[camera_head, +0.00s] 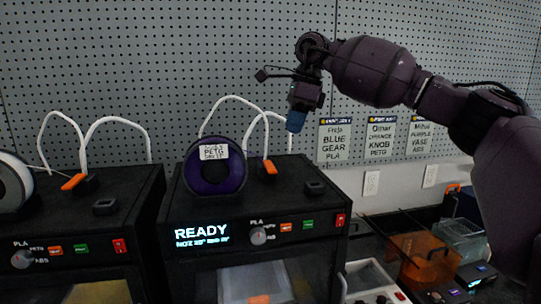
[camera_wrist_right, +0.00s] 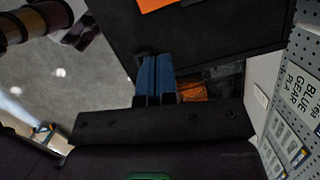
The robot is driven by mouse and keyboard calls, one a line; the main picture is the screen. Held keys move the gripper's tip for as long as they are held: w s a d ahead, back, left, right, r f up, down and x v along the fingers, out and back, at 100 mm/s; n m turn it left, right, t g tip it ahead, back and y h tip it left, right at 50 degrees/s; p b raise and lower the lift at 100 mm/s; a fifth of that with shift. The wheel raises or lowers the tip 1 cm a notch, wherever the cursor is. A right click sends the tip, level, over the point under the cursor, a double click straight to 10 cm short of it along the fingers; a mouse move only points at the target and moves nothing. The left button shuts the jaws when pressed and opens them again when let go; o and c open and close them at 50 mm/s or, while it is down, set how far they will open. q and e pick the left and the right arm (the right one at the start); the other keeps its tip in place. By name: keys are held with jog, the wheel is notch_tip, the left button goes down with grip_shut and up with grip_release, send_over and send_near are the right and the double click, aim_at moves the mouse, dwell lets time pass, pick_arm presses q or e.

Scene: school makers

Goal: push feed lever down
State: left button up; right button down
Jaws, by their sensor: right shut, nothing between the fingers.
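Two orange levers show in the head view. One lever (camera_head: 269,167) is on top of the middle printer (camera_head: 260,205), just right of the purple spool. The other lever (camera_head: 73,182) is on top of the left printer (camera_head: 85,220). My right gripper (camera_head: 297,121) has blue fingertips, shut and empty. It points down, above and to the right of the middle printer's lever, apart from it. In the right wrist view the shut blue fingers (camera_wrist_right: 157,78) show, with an orange patch (camera_wrist_right: 156,4) at the top edge that may be the lever. My left gripper is not in view.
A purple spool (camera_head: 203,185) with a white label stands on the middle printer, whose display reads READY. White tubes (camera_head: 240,100) arch behind the levers. Paper cards (camera_head: 335,140) hang on the pegboard. Orange and clear bins (camera_head: 425,255) stand at right.

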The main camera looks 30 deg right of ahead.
jog(key=shift+v, duration=2.2)
